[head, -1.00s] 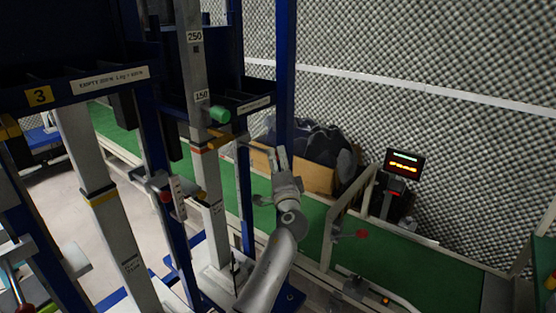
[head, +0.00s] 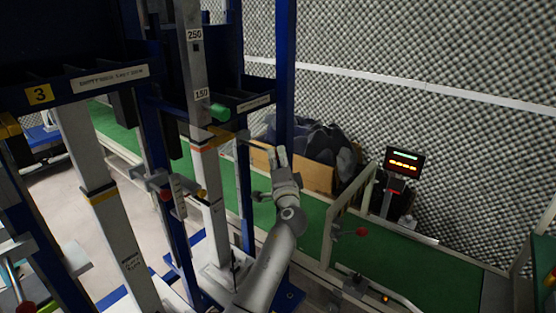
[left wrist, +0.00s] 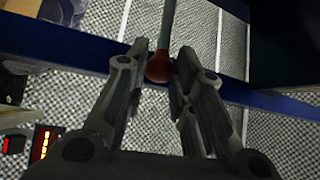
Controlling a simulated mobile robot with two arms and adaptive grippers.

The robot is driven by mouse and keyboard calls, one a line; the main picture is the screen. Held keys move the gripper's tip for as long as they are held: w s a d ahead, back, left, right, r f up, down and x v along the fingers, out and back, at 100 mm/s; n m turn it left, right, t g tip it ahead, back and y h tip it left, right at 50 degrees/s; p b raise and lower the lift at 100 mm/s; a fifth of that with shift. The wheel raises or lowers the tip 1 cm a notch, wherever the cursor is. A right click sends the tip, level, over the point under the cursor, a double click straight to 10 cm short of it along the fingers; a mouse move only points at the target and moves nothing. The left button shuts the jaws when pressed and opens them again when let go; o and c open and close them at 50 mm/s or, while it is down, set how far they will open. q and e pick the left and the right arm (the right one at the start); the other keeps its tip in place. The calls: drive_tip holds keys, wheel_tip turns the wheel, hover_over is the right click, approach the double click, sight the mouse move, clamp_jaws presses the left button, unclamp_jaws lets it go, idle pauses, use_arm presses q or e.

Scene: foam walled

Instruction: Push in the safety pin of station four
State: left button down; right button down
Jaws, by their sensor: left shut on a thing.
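My left gripper (head: 278,157) is raised in front of the blue upright (head: 285,85) in the head view. In the left wrist view its two fingers (left wrist: 162,62) are shut on a red ball knob (left wrist: 159,68) at the end of a thin grey rod (left wrist: 168,25). This knob is hidden by the gripper in the head view. A green-ended pin (head: 220,111) sticks out of the grey post (head: 194,70) marked 250 and 150, left of the gripper. No number four sign shows. My right gripper is not in view.
A yellow number 3 sign (head: 39,95) marks the station at left. A red knob (head: 165,195) sits low on a blue post. A lit display (head: 404,162) stands at right by a rail with another red knob (head: 362,232).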

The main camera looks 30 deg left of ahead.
use_arm(q)
drive_tip(key=a, duration=0.3)
drive_tip(key=a+b, duration=0.1)
drive_tip(key=a, duration=0.4)
drive_tip(key=shift+w+a+r+b, duration=0.1)
drive_tip(key=shift+w+a+b, duration=0.2)
drive_tip(key=shift+b, duration=0.05)
drive_tip(key=c, duration=1.2)
unclamp_jaws()
drive_tip(key=shift+a, duration=0.2)
approach(255, 147)
drive_tip(key=s+d, duration=0.2)
drive_tip(key=s, duration=0.1)
drive_tip(key=shift+w+a+f, duration=0.15)
drive_tip(key=shift+w+f, duration=0.05)
drive_tip(key=shift+f, duration=0.2)
